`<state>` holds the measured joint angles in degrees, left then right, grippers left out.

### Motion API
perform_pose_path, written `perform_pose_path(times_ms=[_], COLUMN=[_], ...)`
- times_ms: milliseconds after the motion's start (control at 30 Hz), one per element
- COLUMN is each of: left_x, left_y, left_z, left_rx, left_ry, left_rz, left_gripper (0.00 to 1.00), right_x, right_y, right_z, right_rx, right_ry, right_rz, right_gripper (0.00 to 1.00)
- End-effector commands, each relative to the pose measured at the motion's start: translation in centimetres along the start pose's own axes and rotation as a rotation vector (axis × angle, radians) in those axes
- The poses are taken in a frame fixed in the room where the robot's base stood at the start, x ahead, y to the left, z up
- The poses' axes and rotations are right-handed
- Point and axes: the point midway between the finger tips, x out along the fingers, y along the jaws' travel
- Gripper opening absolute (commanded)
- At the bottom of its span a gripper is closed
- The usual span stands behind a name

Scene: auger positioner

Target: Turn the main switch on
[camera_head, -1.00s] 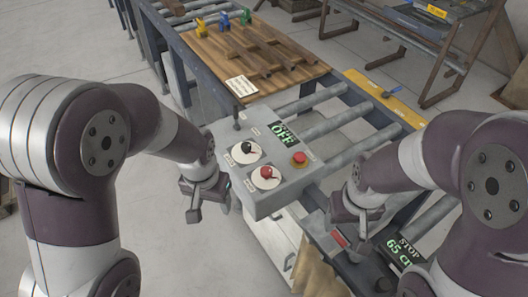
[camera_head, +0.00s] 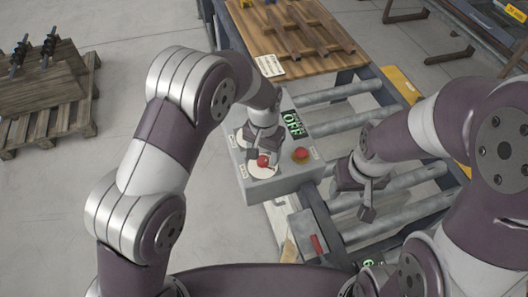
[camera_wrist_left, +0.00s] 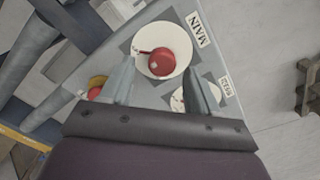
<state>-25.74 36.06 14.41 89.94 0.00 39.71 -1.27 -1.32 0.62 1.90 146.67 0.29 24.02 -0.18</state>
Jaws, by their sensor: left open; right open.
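The main switch is a red round knob with a small lever on a white dial, and it shows in the left wrist view (camera_wrist_left: 167,60) beside a "MAIN" label. In the head view the red knob (camera_head: 263,161) sits on top of the grey control box (camera_head: 283,188). My left gripper (camera_head: 262,147) is over the box, close to the knob. In the wrist view its open fingers point toward the knob, with nothing between them; contact cannot be told. A green display (camera_head: 292,124) reads "OFF". My right gripper (camera_head: 364,190) is open and empty, right of the box.
A red push button (camera_head: 300,155) is on the box, right of the knob. A second white dial (camera_wrist_left: 180,100) is partly hidden by my finger. A roller conveyor (camera_head: 340,120) lies right of the box, with a wooden board (camera_head: 270,38) behind.

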Motion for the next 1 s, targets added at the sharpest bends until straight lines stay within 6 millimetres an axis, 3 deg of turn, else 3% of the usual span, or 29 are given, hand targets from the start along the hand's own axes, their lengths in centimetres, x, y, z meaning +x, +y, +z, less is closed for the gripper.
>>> perform_pose_path(times_ms=[200,433,600,1000], left_x=[1.9,2.0,2.0,2.0], left_y=[0.0,0.0,0.0,0.0], left_z=[0.0,-0.1,-0.1,-0.1], left_rx=[0.000,0.000,0.000,-0.059], left_ry=[0.002,0.003,0.003,0.003], left_rz=[0.000,0.000,0.000,0.000], left_gripper=[0.61,0.61,0.05,0.05], right_x=[-0.8,-0.7,-0.7,-0.4], right_y=[0.0,0.0,0.0,0.0], right_z=[-0.1,-0.1,-0.1,0.0], right_rx=[0.000,0.000,0.000,0.000], right_ry=[0.000,0.000,0.000,0.000], right_rz=[0.000,0.000,0.000,0.000], right_gripper=[0.60,0.60,0.60,0.60])
